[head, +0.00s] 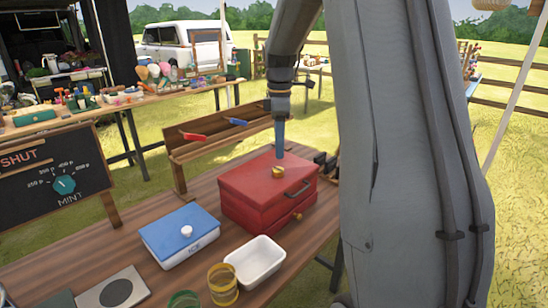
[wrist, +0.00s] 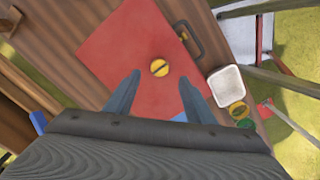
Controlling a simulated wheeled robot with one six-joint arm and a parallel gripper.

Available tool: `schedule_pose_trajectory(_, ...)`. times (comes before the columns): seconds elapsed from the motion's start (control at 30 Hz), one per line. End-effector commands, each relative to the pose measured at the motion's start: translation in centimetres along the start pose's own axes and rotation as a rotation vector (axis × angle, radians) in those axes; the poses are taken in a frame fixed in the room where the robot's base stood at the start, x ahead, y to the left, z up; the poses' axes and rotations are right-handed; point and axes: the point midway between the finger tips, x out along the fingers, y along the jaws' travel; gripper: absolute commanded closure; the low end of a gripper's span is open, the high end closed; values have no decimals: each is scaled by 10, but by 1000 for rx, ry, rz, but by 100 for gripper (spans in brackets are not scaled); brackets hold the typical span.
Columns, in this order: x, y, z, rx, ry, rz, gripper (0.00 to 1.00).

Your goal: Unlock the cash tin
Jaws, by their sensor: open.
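The cash tin is a red box (head: 255,190) on the wooden table, with a dark handle (head: 302,190) and a small brass knob (head: 297,217) on its side. A round yellow lock knob (head: 278,171) sits on its lid. In the wrist view the red lid (wrist: 115,50) fills the middle, and the yellow knob (wrist: 159,68) shows a dark diagonal slot across it. My gripper (head: 281,152) points down above the lid, close over the knob. In the wrist view my gripper (wrist: 159,78) is open, one finger on each side of the knob, and holds nothing.
A blue-lidded white box (head: 180,238), a white tray (head: 255,262) and a yellow jar (head: 222,284) stand in front of the tin. A wooden rack (head: 215,150) with red and blue pieces runs behind it. A chalkboard with a dial (head: 65,184) stands at left.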

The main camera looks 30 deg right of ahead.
Motion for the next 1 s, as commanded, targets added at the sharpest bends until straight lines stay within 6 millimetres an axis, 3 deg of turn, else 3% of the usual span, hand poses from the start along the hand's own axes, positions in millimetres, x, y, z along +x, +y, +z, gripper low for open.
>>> schedule_pose_trajectory(0.5, 66, -1, -4, -14, 0, -3, 51)
schedule_pose_trajectory(0.9, 76, 0, -1, -11, 0, 0, 51)
schedule_pose_trajectory(1.0, 76, 1, -1, -11, 0, 0, 66)
